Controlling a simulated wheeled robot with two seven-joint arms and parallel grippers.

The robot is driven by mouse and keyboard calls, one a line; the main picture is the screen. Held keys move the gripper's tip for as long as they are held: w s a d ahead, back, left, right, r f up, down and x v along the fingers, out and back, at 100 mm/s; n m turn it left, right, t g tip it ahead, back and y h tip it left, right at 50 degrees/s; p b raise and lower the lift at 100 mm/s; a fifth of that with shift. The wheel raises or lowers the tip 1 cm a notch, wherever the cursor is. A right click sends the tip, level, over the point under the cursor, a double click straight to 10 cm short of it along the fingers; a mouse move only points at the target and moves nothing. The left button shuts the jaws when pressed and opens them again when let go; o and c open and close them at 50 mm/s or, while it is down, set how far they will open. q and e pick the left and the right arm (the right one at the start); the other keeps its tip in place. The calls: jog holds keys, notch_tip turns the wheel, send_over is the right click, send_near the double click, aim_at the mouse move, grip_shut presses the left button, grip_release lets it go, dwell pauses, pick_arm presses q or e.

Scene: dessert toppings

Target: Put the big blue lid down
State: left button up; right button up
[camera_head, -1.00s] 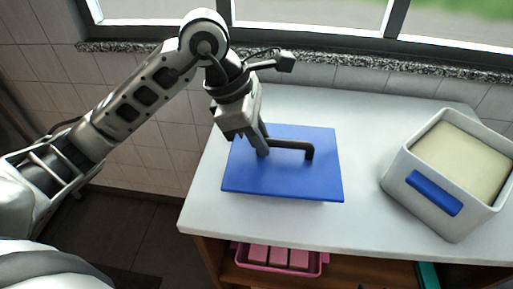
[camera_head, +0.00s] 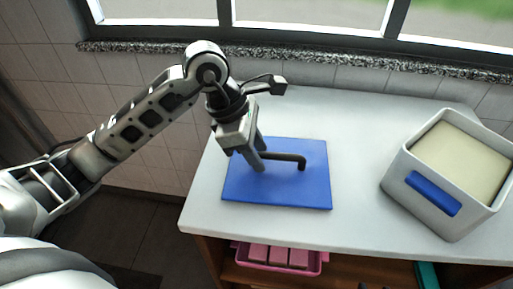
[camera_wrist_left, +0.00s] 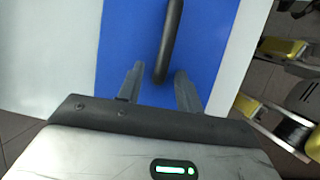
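The big blue lid (camera_head: 280,190) is a flat blue panel with a dark bar handle (camera_head: 290,156). It lies flat on the white counter, left of the middle. My left gripper (camera_head: 256,162) is over the lid at the left end of the handle. In the left wrist view, the gripper's fingers (camera_wrist_left: 160,76) stand apart on either side of the dark handle (camera_wrist_left: 169,35), with gaps showing. The blue lid (camera_wrist_left: 215,40) is below them. My right gripper is not in view.
A white container (camera_head: 400,192) with a blue handle and pale contents stands on the right of the white counter (camera_head: 355,150). A pink tray (camera_head: 312,265) with pink blocks sits on the shelf below. Clear counter lies between lid and container.

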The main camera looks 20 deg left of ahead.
pick_arm(q)
jog(key=v, duration=1.2)
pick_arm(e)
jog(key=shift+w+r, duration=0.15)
